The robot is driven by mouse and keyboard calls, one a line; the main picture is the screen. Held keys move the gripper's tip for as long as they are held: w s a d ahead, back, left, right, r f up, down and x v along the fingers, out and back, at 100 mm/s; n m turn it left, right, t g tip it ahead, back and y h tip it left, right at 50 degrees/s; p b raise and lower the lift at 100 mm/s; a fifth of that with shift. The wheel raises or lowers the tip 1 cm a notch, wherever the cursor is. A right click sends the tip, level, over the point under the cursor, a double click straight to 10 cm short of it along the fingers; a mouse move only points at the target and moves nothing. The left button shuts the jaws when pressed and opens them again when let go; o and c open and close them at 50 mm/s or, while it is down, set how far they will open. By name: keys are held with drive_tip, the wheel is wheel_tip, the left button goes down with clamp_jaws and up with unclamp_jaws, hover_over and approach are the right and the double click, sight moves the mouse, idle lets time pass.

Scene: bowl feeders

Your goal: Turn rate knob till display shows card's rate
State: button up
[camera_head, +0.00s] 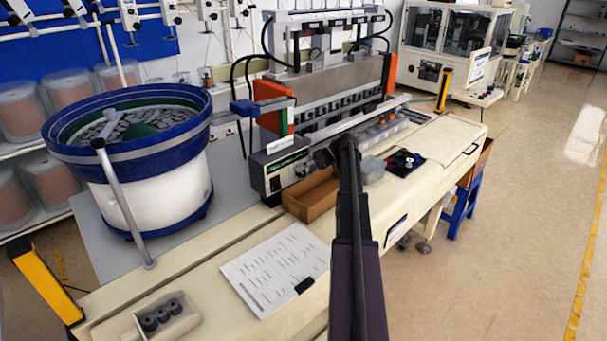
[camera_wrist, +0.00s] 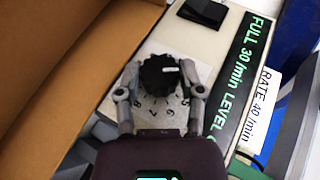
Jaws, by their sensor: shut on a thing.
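In the wrist view, a black ribbed rate knob (camera_wrist: 157,78) with a small white mark sits on a grey dial plate with printed numbers. My gripper (camera_wrist: 160,77) is shut on the knob, one finger on each side. The display (camera_wrist: 240,80) beside it reads "FULL 30/min LEVEL" in green, its end cut off. The white card (camera_wrist: 262,112) next to the display reads "RATE 40/min". In the head view, the controller box (camera_head: 272,186) shows its green display (camera_head: 287,162) with the card (camera_head: 280,144) above; my arm covers the gripper, and the knob cannot be made out.
A brown open box (camera_head: 310,200) stands right beside the controller; its side also shows in the wrist view (camera_wrist: 60,50). A blue-rimmed bowl feeder (camera_head: 145,150) stands to the left. A paper sheet (camera_head: 275,265) and a tray of black rings (camera_head: 160,318) lie in front.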

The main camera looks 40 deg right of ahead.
drive_tip(key=o, duration=1.2)
drive_tip(key=shift+s+d+t, duration=0.1)
drive_tip(key=shift+s+t, duration=0.4)
drive_tip(key=shift+s, duration=0.1)
drive_tip(key=s+d+m+t+h+b, duration=0.1)
drive_tip(key=s+m+t, duration=0.1)
drive_tip(key=s+t, duration=0.1)
drive_tip(key=s+d+r+m+t+h, duration=0.1)
drive_tip(key=s+d+t+h, duration=0.1)
drive_tip(key=s, duration=0.3)
drive_tip(key=s+d+r+m+t+h+b, duration=0.1)
drive_tip(key=s+m+t+h, duration=0.1)
drive_tip(key=s+t, duration=0.1)
drive_tip(key=shift+s+d+r+m+t+b, duration=0.2)
drive_tip(key=shift+s+d+m+t+b, duration=0.1)
drive_tip(key=shift+s+d+t, duration=0.1)
drive_tip(key=shift+w, duration=0.1)
drive_tip(key=b+x, duration=0.2)
drive_tip(key=x, duration=1.1)
drive_tip(key=shift+w+a+f+b, duration=0.1)
drive_tip(key=shift+w+b, duration=0.3)
